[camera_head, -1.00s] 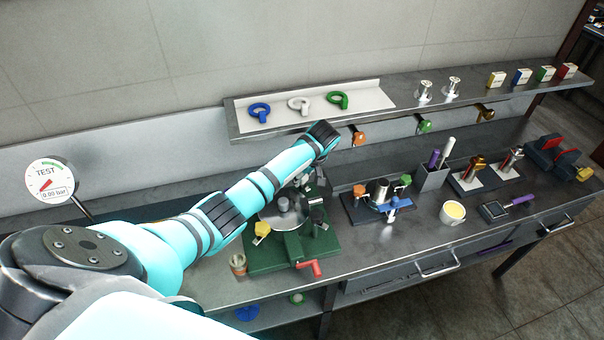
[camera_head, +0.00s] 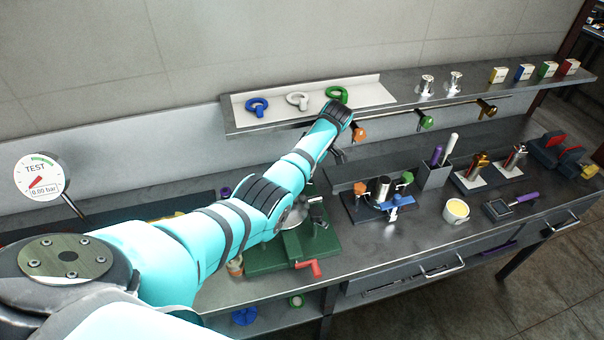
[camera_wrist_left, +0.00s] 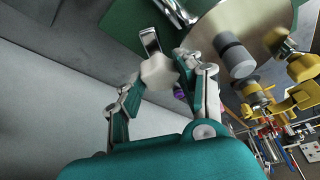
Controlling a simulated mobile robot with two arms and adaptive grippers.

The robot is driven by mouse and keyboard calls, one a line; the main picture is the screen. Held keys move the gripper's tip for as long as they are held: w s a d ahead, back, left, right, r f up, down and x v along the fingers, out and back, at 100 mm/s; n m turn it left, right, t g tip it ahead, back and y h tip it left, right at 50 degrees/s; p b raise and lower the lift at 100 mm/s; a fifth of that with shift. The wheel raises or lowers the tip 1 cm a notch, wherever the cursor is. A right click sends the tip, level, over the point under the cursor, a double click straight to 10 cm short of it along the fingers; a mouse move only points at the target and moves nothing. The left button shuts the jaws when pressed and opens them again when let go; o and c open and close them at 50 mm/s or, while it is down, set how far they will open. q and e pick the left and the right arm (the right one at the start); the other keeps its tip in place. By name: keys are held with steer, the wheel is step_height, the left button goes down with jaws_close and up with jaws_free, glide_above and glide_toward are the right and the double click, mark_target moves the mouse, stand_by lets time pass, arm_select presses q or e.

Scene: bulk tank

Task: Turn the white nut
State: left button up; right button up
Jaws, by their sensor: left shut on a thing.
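In the left wrist view, the white nut (camera_wrist_left: 158,72) sits between the fingertips of my left gripper (camera_wrist_left: 160,76), which is shut on it. A shiny metal piece (camera_wrist_left: 150,40) shows just beyond the nut. I cannot tell whether the nut is still joined to it. In the head view, my left arm hides the nut and most of the fixture on the green base (camera_head: 325,245). Only a dark part of my left gripper (camera_head: 338,156) shows below the wrist. My right gripper is in neither view.
A red handle (camera_head: 309,267) sticks out at the base's front. A small valve block (camera_head: 383,208) stands to its right. Above, a shelf (camera_head: 410,97) carries blue, white and green rings.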

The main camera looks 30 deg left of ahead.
arm_select(q)
steer(key=shift+n, duration=0.3)
steer(key=o, duration=1.1)
steer(key=shift+o, duration=0.2)
steer(key=v, duration=1.2)
steer(key=shift+w+a, duration=0.1)
steer(key=shift+a, duration=0.05)
